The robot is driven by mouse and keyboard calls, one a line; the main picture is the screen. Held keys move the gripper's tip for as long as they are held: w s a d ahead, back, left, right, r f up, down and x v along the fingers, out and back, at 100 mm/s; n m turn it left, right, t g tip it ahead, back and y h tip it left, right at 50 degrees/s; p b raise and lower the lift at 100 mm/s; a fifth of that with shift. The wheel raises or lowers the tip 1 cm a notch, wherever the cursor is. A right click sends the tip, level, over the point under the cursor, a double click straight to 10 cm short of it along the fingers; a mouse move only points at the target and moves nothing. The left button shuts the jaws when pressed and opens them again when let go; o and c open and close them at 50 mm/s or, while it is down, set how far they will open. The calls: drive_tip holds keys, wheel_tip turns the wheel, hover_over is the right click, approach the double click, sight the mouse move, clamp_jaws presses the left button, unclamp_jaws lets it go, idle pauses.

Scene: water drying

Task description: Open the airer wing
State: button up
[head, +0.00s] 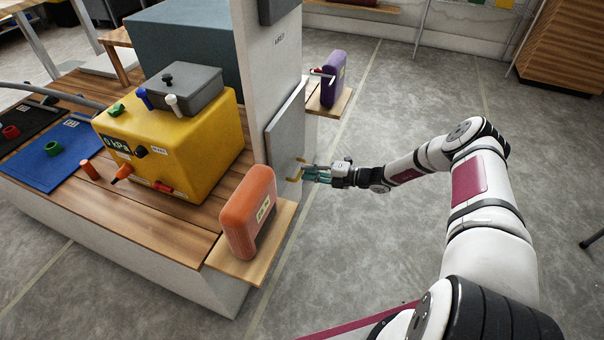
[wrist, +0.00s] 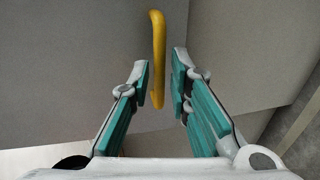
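The airer wing is a flat grey panel (head: 286,128) lying against the side of the pale upright post. A yellow bar handle (head: 300,170) sits near its lower right edge. In the wrist view the yellow handle (wrist: 158,45) stands upright in front of a grey surface. My gripper (head: 311,173) is at the handle, with its teal fingers pointing left toward the panel. In the wrist view my gripper (wrist: 161,78) is open. The lower part of the handle lies between the fingertips, with a visible gap on each side.
An orange block (head: 250,212) stands on a wooden ledge in front of the panel. A purple block (head: 333,78) stands on another ledge behind it. A yellow box (head: 190,140) with a gauge sits on the wooden bench. The grey floor to the right is mostly clear.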

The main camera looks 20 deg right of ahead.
drive_tip(key=shift+b+x, duration=0.35)
drive_tip(key=shift+x, duration=1.2)
clamp_jaws()
